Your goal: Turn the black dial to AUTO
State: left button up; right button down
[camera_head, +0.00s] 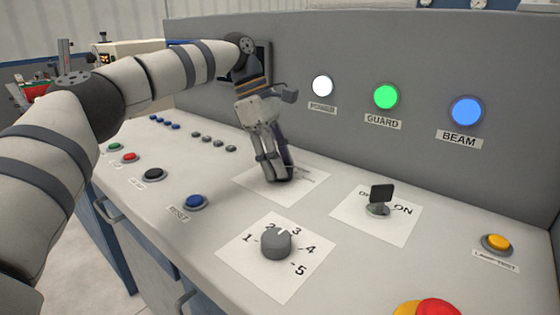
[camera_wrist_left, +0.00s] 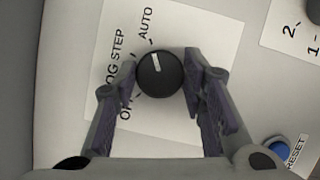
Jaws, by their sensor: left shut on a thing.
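The black dial (camera_wrist_left: 160,75) sits on a white label card (camera_wrist_left: 115,80) in the left wrist view. The card reads OFF, what looks like JOG, STEP, and AUTO. The dial's white mark points up and slightly left, roughly toward the AUTO end. My left gripper (camera_wrist_left: 160,92) has its fingers on both sides of the dial and is shut on it. In the head view my left gripper (camera_head: 275,172) points down onto this card, and the dial is largely hidden behind its fingers. My right gripper is not in view.
A grey numbered knob (camera_head: 276,243) stands in front of the gripper. A black key switch (camera_head: 380,197) is to its right. A blue RESET button (camera_head: 192,202) is at left front, a yellow button (camera_head: 497,242) at right. White, green and blue lamps are on the upright panel (camera_head: 425,75).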

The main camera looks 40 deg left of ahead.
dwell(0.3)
pick_arm(q)
jog(key=o, duration=1.2)
jog(key=shift+c, duration=0.2)
jog(key=shift+r, duration=0.1)
jog(key=v, duration=0.7)
jog(key=shift+r, duration=0.1)
